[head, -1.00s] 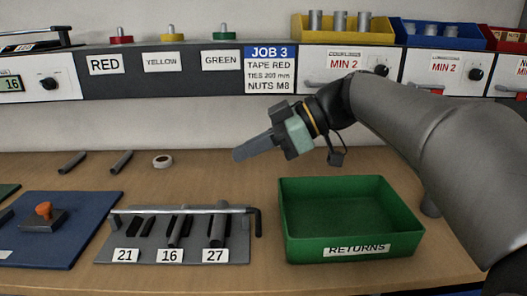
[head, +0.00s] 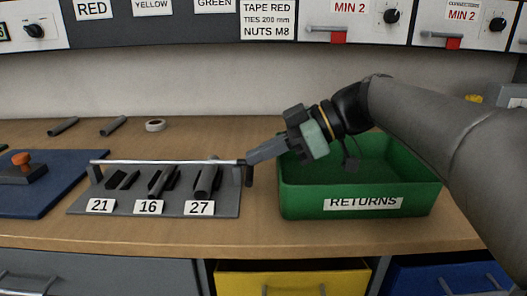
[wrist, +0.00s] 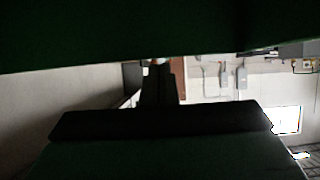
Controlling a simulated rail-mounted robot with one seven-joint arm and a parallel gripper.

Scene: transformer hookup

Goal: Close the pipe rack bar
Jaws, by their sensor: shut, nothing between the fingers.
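The pipe rack (head: 120,207) is a grey base with labels 21, 16 and 27 and dark pipes lying in its slots. Its silver bar (head: 165,162) runs across above the pipes from the left post to the right end. A dark handle (head: 249,175) hangs down at the bar's right end. My gripper (head: 251,158) is shut and empty, its fingertips at the right end of the bar beside the handle. I cannot tell whether they touch it. The wrist view shows dark fingers (wrist: 160,88) between dark green shapes; the rack is not recognisable there.
A green RETURNS tray (head: 362,203) stands right of the rack, under my arm. A blue mat (head: 50,195) with an orange-knobbed block lies to the left. The bench behind the rack is mostly clear.

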